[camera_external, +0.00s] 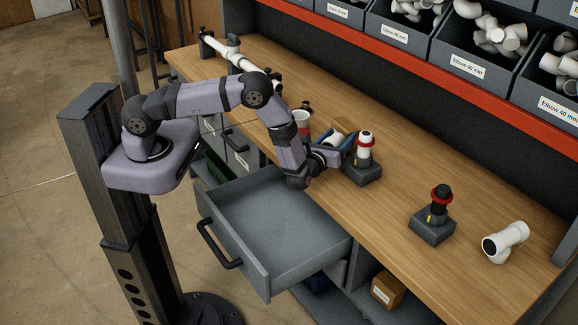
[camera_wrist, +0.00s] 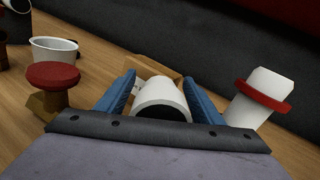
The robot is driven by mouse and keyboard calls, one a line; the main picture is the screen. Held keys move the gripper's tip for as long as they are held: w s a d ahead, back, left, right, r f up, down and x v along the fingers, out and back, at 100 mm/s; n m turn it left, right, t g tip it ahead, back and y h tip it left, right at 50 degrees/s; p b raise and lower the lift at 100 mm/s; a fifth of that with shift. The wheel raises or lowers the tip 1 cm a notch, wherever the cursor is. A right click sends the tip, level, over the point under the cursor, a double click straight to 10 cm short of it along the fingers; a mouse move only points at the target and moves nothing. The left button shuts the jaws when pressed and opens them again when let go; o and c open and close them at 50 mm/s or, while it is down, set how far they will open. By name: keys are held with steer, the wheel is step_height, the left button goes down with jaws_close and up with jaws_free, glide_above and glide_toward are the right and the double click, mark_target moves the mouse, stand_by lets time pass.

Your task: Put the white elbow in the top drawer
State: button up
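In the wrist view a white pipe fitting (camera_wrist: 161,97), seemingly the elbow, lies between the two blue fingers of my gripper (camera_wrist: 160,92), its dark opening towards the camera. I cannot tell whether both fingers touch it. Another white fitting (camera_external: 506,242) with a dark opening lies at the bench's right end.
Right of my gripper, a grey block holds a white pipe with a red ring (camera_external: 365,143); it also shows in the wrist view (camera_wrist: 259,97). Another grey block (camera_external: 433,226) carries a black piece. A white cup (camera_wrist: 54,50) and red-topped part (camera_wrist: 53,76) stand left.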

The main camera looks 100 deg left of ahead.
steer(key=shift+r, duration=0.15)
steer(key=b+v, duration=0.3)
steer(key=v, duration=0.9)
steer(key=shift+b, duration=0.35)
steer(key=o, duration=0.3)
